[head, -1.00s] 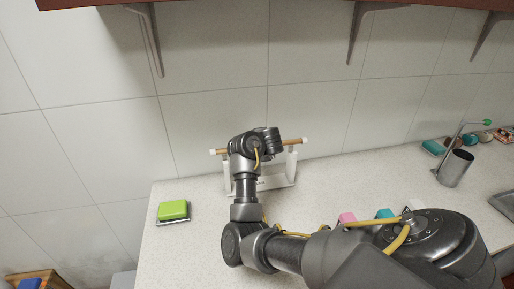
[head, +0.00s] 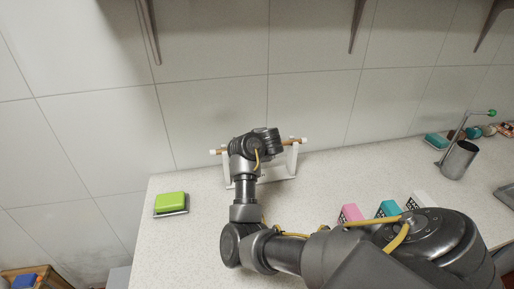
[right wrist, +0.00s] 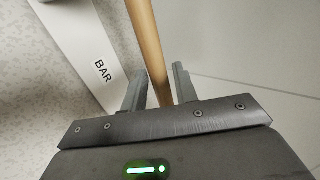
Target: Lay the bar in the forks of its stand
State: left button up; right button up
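The bar is a wooden rod (head: 283,143) with white end caps, roughly level across the stand in the head view. My right gripper is hidden behind its own wrist there. Whether the rod touches the forks cannot be told. My left gripper is out of view.
A green sponge (head: 170,200) on a dish lies left on the speckled counter. Pink (head: 350,213), teal (head: 388,209) and white (head: 418,199) blocks lie near my right arm. A metal cup (head: 459,160) stands at the right. The tiled wall rises behind the stand.

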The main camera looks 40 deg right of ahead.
jog(key=shift+o, duration=1.2)
jog(key=p+v, duration=0.9)
jog(key=v, duration=0.1)
jog(key=shift+s+a+r, duration=0.2)
jog(key=shift+s+r, duration=0.05)
jog(key=shift+s, duration=0.05)
